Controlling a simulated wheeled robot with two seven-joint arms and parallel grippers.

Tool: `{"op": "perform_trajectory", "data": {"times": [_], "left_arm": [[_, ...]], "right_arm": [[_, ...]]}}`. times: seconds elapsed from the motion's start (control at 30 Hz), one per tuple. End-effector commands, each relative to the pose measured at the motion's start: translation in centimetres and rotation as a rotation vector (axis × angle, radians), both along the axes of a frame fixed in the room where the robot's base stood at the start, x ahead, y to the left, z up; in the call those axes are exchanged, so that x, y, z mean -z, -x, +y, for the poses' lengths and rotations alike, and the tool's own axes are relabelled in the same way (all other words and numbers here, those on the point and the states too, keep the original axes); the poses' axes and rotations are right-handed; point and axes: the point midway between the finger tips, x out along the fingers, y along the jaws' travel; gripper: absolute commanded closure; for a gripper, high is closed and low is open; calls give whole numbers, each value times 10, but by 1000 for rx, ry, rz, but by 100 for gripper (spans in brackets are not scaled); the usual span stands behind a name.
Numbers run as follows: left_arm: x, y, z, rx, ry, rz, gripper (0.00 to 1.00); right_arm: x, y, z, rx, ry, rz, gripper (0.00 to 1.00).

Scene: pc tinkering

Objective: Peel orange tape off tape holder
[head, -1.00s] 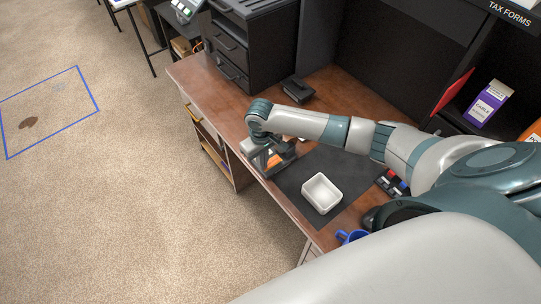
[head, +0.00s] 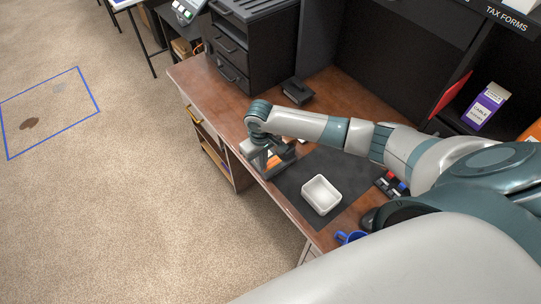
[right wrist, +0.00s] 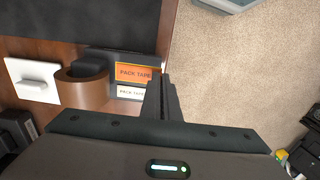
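The tape holder shows in the right wrist view as a dark body (right wrist: 126,58) with an orange "PACK TAPE" label. A brown-orange tape roll (right wrist: 82,90) sits beside the label. In the head view the holder's orange part (head: 282,158) stands near the desk's front edge, partly hidden by my arm. My right gripper (right wrist: 163,78) has its dark fingers close together, just right of the labels. Whether they touch the holder, or pinch a thin tape end, I cannot tell. In the head view the right gripper (head: 265,168) is at the holder's left side. My left gripper is out of view.
A white tray (head: 322,194) stands on the dark mat (head: 297,178), right of the holder. A blue mug (head: 350,237) is near the front edge. Black drawers (head: 232,60) and a small black item (head: 297,91) are farther back. Open carpet lies left of the desk.

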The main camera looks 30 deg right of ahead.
Motion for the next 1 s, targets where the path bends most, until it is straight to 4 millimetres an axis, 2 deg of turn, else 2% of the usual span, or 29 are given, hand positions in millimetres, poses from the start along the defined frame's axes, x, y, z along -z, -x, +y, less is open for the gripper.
{"op": "perform_trajectory", "data": {"times": [0.17,0.6,1.0], "left_arm": [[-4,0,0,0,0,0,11],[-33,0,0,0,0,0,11],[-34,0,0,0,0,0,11]], "right_arm": [[-4,0,0,0,0,0,100],[-29,0,0,0,-1,0,100],[-49,0,0,0,0,-1,100]]}}
